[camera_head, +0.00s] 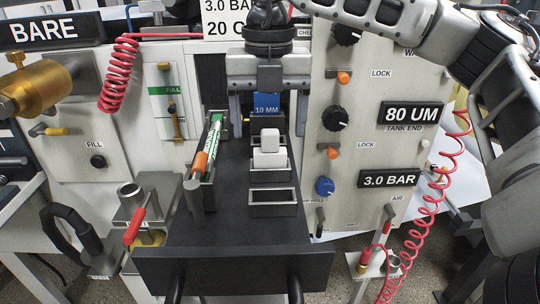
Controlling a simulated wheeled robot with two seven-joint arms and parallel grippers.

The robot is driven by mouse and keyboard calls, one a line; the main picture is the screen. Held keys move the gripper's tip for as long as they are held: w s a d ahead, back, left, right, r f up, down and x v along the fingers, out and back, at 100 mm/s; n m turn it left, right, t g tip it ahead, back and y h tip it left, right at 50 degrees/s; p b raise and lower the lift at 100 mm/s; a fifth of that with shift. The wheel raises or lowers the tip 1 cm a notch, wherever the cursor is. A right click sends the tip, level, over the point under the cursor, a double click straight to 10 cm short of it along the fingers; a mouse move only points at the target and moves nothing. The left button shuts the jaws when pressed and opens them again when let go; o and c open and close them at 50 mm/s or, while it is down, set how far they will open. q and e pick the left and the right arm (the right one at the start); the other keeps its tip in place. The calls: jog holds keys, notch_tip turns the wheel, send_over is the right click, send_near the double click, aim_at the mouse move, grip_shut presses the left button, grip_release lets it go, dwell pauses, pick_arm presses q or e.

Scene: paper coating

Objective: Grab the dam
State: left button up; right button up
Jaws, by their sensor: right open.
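My right gripper (268,124) hangs over the far end of the dark tray (235,238), pointing down. Its two fingers are apart. A blue block marked "10 MM" (266,103) shows between the fingers, and I cannot tell whether either finger touches it. Two white blocks, one upright (269,141) and one lower (269,160), sit nearer in black holders on the tray. Nothing is labelled as a dam, so I cannot tell for certain which piece it is. My left gripper is not in view.
An empty black holder (274,203) stands nearest in the row. A green-and-white tube with an orange band (207,146) leans at the left in a rack. A panel with knobs (366,140) stands at the right, a red coiled hose (436,200) beside it. The tray's near surface is clear.

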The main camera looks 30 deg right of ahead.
aim_at(270, 131)
jog(key=f, duration=0.3)
jog(key=shift+w+d+f+p, duration=0.3)
jog(key=shift+d+f+p, duration=0.1)
jog(key=shift+f, duration=0.4)
jog(key=c, duration=1.1)
jog(key=shift+r, duration=0.1)
